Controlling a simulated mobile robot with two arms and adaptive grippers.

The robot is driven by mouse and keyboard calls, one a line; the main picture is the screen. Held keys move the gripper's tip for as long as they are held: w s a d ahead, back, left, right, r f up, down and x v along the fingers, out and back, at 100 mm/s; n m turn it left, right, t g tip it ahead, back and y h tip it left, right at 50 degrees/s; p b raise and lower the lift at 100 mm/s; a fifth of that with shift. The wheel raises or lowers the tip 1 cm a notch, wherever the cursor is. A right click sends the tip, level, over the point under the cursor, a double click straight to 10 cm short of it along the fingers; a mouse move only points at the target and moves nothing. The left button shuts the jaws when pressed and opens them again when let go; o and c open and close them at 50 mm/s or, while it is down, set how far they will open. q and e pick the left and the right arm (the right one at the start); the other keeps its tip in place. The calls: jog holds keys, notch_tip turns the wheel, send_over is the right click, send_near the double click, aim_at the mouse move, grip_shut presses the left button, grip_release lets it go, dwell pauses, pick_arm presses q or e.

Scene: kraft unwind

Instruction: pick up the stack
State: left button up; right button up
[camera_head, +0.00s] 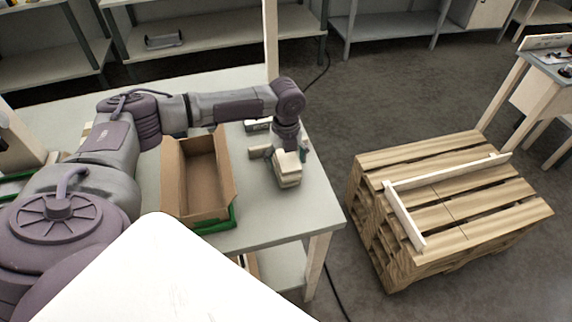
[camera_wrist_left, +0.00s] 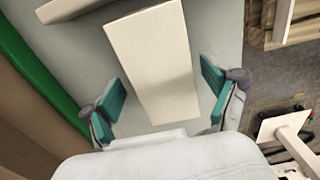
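A small stack (camera_head: 288,173) of pale, cream blocks stands on the light table near its right edge. My left gripper (camera_head: 278,149) is over the stack's far end, pointing down. In the left wrist view, the top of the stack (camera_wrist_left: 150,62) is a long pale face running between the two teal fingers. The left gripper (camera_wrist_left: 160,80) is open, with one finger on each side of the stack and visible gaps between. The lower layers of the stack are hidden in the wrist view. My right gripper is not in view.
An open cardboard box (camera_head: 197,178) stands in a green tray (camera_head: 218,227) left of the stack. A wooden pallet stack (camera_head: 445,205) with a white angled frame (camera_head: 405,215) stands on the floor to the right. Shelves line the back.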

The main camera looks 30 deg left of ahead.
pick_arm(q)
jog(key=c, duration=1.1)
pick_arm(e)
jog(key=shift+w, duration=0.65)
pick_arm(q)
jog(key=shift+r, duration=0.15)
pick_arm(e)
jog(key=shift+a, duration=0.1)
